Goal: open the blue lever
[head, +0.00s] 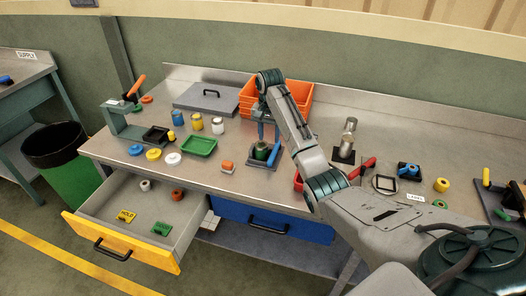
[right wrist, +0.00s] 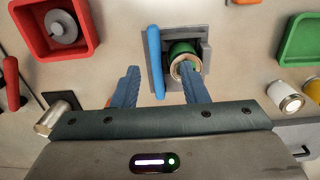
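The blue lever (head: 273,154) is a straight rod along one side of a small grey fixture (head: 256,166) on the bench. A green cylinder (head: 261,150) sits in the fixture beside it. In the right wrist view the lever (right wrist: 155,62) runs up and down the picture, left of the green cylinder (right wrist: 184,60). My right gripper (head: 268,132) is above the fixture with its blue fingers apart. In the right wrist view the lever lies between the fingers of this gripper (right wrist: 160,80), and nothing is visibly gripped. My left gripper is not in view.
An orange bin (head: 300,92) stands behind the arm, and a green tray (head: 199,146) lies to the left. A red tray (right wrist: 88,45) and a glass-topped stand (head: 346,145) are nearby. The yellow-fronted drawer (head: 120,244) is open; the blue drawer (head: 300,228) appears shut.

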